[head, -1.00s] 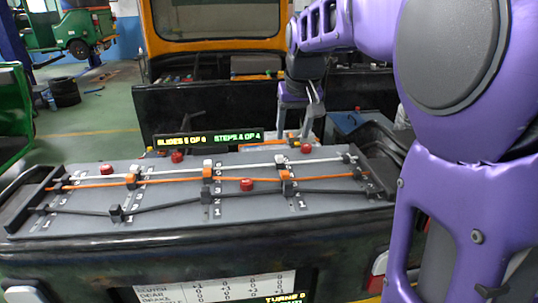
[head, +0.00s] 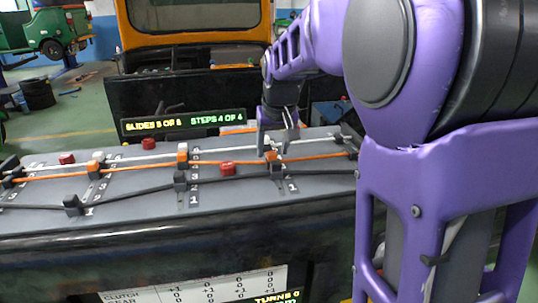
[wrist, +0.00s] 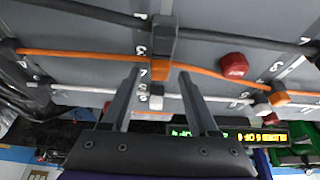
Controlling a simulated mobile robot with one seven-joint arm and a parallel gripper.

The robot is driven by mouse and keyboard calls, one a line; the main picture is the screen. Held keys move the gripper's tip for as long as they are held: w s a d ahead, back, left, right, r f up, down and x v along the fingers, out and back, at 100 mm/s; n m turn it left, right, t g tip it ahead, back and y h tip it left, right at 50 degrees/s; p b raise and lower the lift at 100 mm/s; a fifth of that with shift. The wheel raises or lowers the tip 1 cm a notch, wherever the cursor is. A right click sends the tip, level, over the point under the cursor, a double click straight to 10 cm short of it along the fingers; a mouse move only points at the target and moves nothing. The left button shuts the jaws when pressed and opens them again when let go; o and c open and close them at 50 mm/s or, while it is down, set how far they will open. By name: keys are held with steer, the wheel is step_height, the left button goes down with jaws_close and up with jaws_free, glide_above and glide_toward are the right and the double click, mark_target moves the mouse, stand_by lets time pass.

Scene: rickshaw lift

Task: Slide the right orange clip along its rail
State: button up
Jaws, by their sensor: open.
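The right orange clip (head: 273,157) sits on the orange rail (head: 227,162) in the right-hand column of the board, partly hidden by my gripper in the head view. My gripper (head: 278,147) is open just above it. In the wrist view, the orange clip (wrist: 161,72) shows between the two spread fingertips of my gripper (wrist: 159,76), with a gap on both sides. A black clip (wrist: 163,38) on the dark rail and a white clip (wrist: 156,101) on the white rail are in line with it. I cannot tell how far above the board the fingertips are.
Other orange clips (head: 96,168) stand on the rail to the left. Red knobs (head: 227,168) stick up between the columns; one (wrist: 233,65) is near my gripper in the wrist view. A lit display (head: 184,123) stands along the board's back edge.

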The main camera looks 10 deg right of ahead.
steer(key=shift+w+f, duration=0.15)
steer(key=shift+f, duration=0.2)
jaws_close()
stand_by(1.3)
